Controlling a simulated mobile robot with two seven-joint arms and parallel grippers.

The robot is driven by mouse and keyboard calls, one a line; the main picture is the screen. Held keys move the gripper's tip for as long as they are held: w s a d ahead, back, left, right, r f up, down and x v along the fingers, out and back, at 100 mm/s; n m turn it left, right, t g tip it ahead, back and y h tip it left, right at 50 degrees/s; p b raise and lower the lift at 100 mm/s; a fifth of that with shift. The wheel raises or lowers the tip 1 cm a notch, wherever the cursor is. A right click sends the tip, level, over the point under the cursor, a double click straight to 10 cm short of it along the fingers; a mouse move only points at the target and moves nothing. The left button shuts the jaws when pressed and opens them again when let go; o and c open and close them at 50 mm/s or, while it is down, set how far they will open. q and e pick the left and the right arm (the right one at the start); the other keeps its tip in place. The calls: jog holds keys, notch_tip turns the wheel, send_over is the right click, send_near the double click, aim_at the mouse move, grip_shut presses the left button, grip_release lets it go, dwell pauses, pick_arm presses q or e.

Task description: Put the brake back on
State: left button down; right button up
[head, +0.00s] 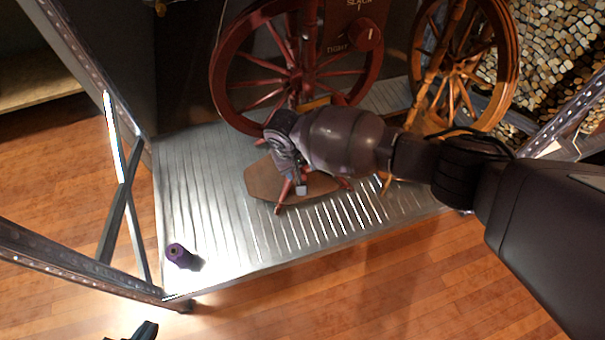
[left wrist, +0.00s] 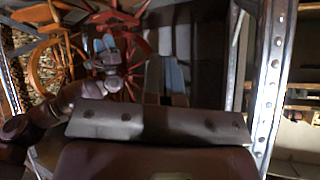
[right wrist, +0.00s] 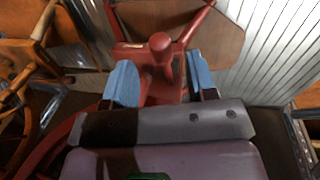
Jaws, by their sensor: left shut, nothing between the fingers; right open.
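A red spinning wheel (head: 222,85) stands on the ribbed metal shelf, its red frame reaching down to a brown wooden treadle board (head: 265,180). Behind it a dark panel carries a red knob (head: 366,35) with a white mark and the words SLACK and TIGHT. My right gripper (head: 292,178) is over the wheel's lower frame. In the right wrist view its blue-padded fingers (right wrist: 162,80) are apart, either side of a red round-topped peg (right wrist: 160,43); contact is unclear. My left gripper (head: 146,330) is shut and empty at the bottom edge, away from the wheel.
A second, orange-brown spinning wheel (head: 513,75) stands to the right, before stacked firewood (head: 560,45). A purple spool (head: 178,254) stands at the shelf's front left. Metal posts (head: 112,115) frame the shelf. The shelf's left part is mostly clear.

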aim_at(302, 174)
jog(key=f, duration=0.1)
jog(key=f+b, duration=0.1)
jog(key=f, duration=0.3)
jog(key=shift+w+d+f+b, duration=0.1)
jog(key=shift+w+d+b, duration=0.1)
jog(key=shift+d+b, duration=0.2)
grip_shut()
